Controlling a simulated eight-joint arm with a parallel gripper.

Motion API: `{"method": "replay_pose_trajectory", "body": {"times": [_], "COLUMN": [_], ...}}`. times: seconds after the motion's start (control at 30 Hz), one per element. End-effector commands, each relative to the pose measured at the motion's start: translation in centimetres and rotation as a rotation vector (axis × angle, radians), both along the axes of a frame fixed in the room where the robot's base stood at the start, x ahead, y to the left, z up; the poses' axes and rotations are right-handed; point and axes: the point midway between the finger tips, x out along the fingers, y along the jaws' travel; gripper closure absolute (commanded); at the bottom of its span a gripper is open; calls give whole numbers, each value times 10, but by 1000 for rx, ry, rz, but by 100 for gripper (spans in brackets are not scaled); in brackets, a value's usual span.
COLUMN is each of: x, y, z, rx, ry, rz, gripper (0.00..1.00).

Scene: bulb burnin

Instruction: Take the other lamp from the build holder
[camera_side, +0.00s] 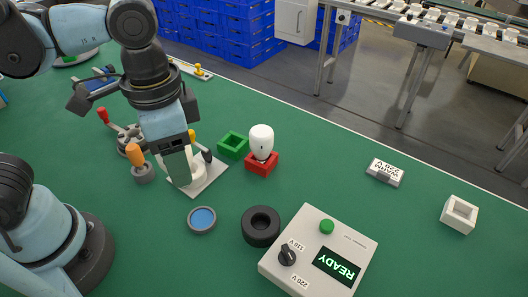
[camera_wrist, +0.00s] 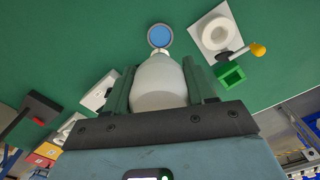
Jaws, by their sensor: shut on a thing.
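My gripper (camera_wrist: 160,85) is shut on a white lamp (camera_wrist: 158,82), with its green fingers on both sides of the bulb and the narrow neck pointing away from the wrist. In the side view my gripper (camera_side: 180,180) is above the left part of a white plate (camera_side: 210,182), and the fingers largely hide the lamp. The wrist view shows a white ring on this plate (camera_wrist: 205,50) with nothing in it. Another white lamp (camera_side: 261,139) stands upright in a red square holder (camera_side: 262,165). A green square holder (camera_side: 233,146) beside it is empty. Which fixture is the build holder is not labelled.
A yellow-tipped lever stands by the plate. A blue-centred round dish (camera_side: 202,219), a black ring (camera_side: 261,226) and a control box (camera_side: 318,250) reading READY are in front. A warm sign (camera_side: 385,172) and white block (camera_side: 459,214) are right. Orange- and red-knobbed fixtures stand left.

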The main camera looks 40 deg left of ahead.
Motion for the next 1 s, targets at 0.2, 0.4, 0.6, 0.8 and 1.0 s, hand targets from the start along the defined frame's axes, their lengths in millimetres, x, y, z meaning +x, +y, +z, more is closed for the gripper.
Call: {"method": "replay_pose_trajectory", "body": {"times": [0.2,0.4,0.6,0.8,1.0], "x": [-1,-1,-1,-1,-1], "y": [-1,-1,-1,-1,-1], "z": [13,24,35,42,42], "rx": [0,0,0,0,0], "ry": [0,0,0,0,0], "rz": [0,0,0,0,0], "gripper": [74,74,74,74,74]}}
